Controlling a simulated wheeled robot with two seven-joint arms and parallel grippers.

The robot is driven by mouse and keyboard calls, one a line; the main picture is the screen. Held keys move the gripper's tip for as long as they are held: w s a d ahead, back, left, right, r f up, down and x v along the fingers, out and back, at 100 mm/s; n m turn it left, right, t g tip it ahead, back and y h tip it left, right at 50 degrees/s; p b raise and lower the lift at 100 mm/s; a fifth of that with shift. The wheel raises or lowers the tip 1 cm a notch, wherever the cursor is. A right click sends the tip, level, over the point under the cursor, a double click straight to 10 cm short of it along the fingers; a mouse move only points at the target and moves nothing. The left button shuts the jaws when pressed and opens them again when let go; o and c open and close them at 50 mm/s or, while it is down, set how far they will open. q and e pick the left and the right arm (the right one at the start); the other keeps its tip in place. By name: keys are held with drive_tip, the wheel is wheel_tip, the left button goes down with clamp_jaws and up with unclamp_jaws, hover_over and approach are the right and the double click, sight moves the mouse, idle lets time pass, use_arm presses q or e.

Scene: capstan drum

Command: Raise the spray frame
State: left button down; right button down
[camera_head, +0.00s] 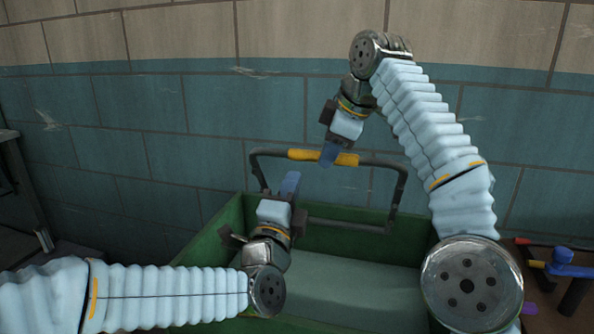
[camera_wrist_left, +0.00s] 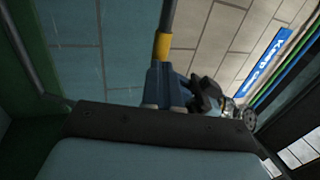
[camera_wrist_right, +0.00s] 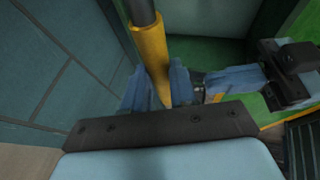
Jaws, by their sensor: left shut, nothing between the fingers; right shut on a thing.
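The spray frame (camera_head: 401,190) is a dark grey bar frame with yellow grip sections on its top bar. It stands up over the green tank (camera_head: 215,228). My right gripper (camera_head: 329,154) comes down from above and is shut on the yellow grip (camera_head: 346,159). In the right wrist view the grip (camera_wrist_right: 151,55) runs down between its blue fingers (camera_wrist_right: 155,88). My left gripper (camera_head: 291,180) is shut and empty, just below the left yellow grip (camera_head: 300,154). In the left wrist view its blue fingers (camera_wrist_left: 165,88) show in front of the bar; whether they touch is unclear.
The green tank holds a pale surface inside. A tiled wall (camera_head: 210,103) is close behind the frame. A bench with tools (camera_head: 561,264) is at the right edge. A dark metal stand (camera_head: 25,190) is at the left. The space above the frame's left side is clear.

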sight(300, 158)
use_arm(q)
drive_tip(key=shift+x, duration=2.1)
use_arm(e)
drive_tip(key=shift+f, duration=0.15)
use_arm(q)
drive_tip(key=shift+w, duration=0.1)
drive_tip(key=shift+w+d+r, duration=0.1)
drive_tip(key=shift+w+r, duration=0.5)
drive_tip(key=shift+w, duration=0.05)
use_arm(e)
drive_tip(key=shift+a, duration=0.3)
drive_tip(key=c, duration=1.1)
unclamp_jaws()
use_arm(q)
drive_tip(key=shift+d, duration=0.15)
use_arm(e)
drive_tip(key=shift+o, duration=1)
drive_tip(key=shift+d+f, duration=0.1)
use_arm(q)
drive_tip(key=shift+w, duration=0.1)
use_arm(e)
drive_tip(key=shift+d+r, duration=0.1)
drive_tip(key=shift+r, duration=0.1)
